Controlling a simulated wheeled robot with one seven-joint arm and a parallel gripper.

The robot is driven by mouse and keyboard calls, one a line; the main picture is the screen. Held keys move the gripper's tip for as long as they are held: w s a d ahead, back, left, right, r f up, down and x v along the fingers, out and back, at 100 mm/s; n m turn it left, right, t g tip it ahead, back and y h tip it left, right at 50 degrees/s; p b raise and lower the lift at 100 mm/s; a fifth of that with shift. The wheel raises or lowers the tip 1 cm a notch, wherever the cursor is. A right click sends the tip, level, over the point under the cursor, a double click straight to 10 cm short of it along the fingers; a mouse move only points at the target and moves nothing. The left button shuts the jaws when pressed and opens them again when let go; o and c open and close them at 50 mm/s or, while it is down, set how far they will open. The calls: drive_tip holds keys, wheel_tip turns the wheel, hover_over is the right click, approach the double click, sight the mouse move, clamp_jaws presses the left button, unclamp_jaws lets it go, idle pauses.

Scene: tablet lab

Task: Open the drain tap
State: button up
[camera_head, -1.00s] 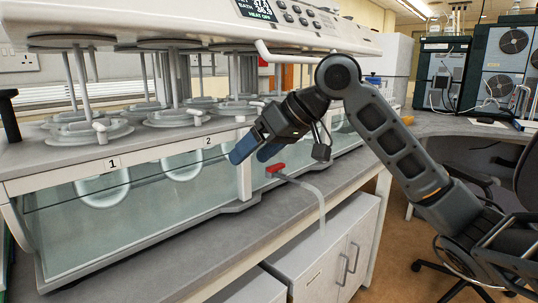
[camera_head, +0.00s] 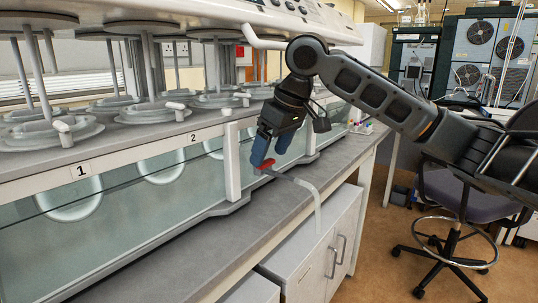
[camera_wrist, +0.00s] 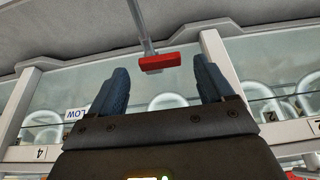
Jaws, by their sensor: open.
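The drain tap has a small red handle (camera_head: 265,165) at the front of the water bath, with a grey body and a pale curved outlet tube (camera_head: 310,190) bending down over the bench edge. My gripper (camera_head: 269,159) points down at the tap with its blue-padded fingers open. In the head view the near finger partly overlaps the handle. In the wrist view the red handle (camera_wrist: 160,62) lies crosswise between and slightly beyond the fingertips (camera_wrist: 158,72), with a visible gap on each side. Its grey stem (camera_wrist: 141,25) runs upward in the picture. I see no contact.
The glass-fronted bath (camera_head: 120,195) stands close behind the tap, with a white upright post (camera_head: 231,162) beside it. The instrument head (camera_head: 200,15) overhangs above. A cupboard (camera_head: 315,245) is below the bench and a chair (camera_head: 455,195) stands at right.

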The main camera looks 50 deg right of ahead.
drive_tip(key=shift+w+f, duration=0.25)
drive_tip(key=shift+f, duration=0.4)
drive_tip(key=c, duration=1)
drive_tip(key=shift+c, duration=0.2)
